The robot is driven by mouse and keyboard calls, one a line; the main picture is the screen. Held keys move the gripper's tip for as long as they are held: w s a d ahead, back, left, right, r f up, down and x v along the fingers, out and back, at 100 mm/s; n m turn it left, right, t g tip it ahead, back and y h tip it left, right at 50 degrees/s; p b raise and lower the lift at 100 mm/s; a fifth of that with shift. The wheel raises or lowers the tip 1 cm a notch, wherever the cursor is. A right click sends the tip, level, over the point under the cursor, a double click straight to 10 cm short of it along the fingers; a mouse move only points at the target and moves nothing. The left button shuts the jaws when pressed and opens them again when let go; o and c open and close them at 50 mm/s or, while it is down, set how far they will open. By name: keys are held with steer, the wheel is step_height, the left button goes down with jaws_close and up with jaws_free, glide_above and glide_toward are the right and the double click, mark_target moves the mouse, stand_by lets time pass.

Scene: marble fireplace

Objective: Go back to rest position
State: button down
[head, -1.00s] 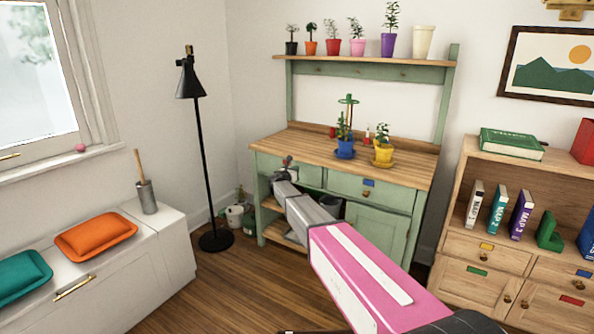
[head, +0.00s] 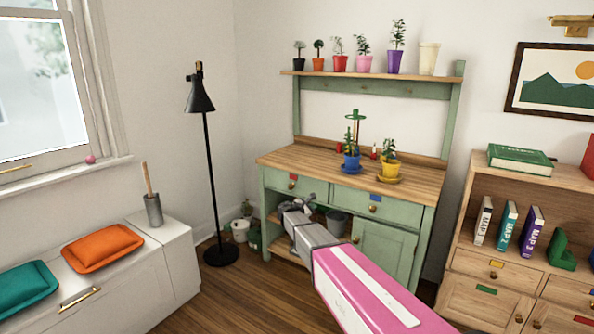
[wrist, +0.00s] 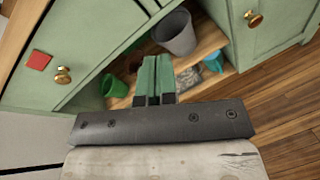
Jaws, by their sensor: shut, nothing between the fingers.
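My gripper (wrist: 154,78) shows in the wrist view with its two green-tipped fingers together and nothing between them. In the head view my gripper (head: 292,206) is in front of the green potting bench (head: 408,202), near its left drawer and open lower shelf. My grey and pink arm reaches to it from the lower right. The fingertips are too small in the head view to make out clearly.
A blue pot (head: 351,161) and a yellow pot (head: 390,172) with plants stand on the bench top. A black floor lamp (head: 211,170) stands left of the bench. A bookcase (head: 470,230) is at right. Wooden floor (head: 245,305) between them is clear.

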steer(key=s+d+f+m+g+y, duration=0.1)
steer(key=s+d+f+m+g, duration=0.2)
steer(key=s+d+m, duration=0.5)
steer(key=s+d+f+m+g+y, duration=0.2)
steer(key=s+d+f+m+g, duration=0.15)
steer(key=s, duration=0.75)
steer(key=s+d+f+m+g+y, duration=0.1)
steer(key=s+m+g+y, duration=0.3)
steer(key=s, duration=1.8)
steer(key=m+y, duration=0.3)
steer(key=m, duration=0.4)
steer(key=shift+f, duration=0.35)
steer(key=shift+s+g, duration=0.1)
steer(key=shift+g, duration=0.15)
